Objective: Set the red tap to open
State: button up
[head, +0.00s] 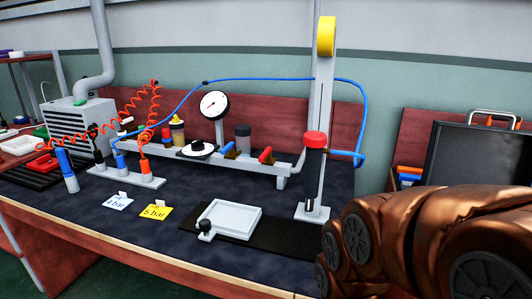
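The red tap (266,155) is a small red handle on the right part of the grey pipe manifold (283,170) on the workbench. A similar blue tap (229,147) sits just left of it. The red handle looks tilted along the pipe, but it is too small to tell its exact setting. My copper-brown arm fills the lower right corner, well to the right of the tap and apart from it. My gripper is not in view.
A grey post with a red-capped black cylinder (315,165) stands right of the manifold. A blue hose (270,79) arches over the manifold. A white tray (233,218), a yellow "6 bar" card (156,211) and a white "4 bar" card (117,202) lie in front.

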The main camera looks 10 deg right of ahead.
aim_at(267, 155)
jog(key=k, duration=0.65)
jog(key=u, duration=0.6)
jog(key=i, duration=1.1)
jog(key=z, duration=0.45)
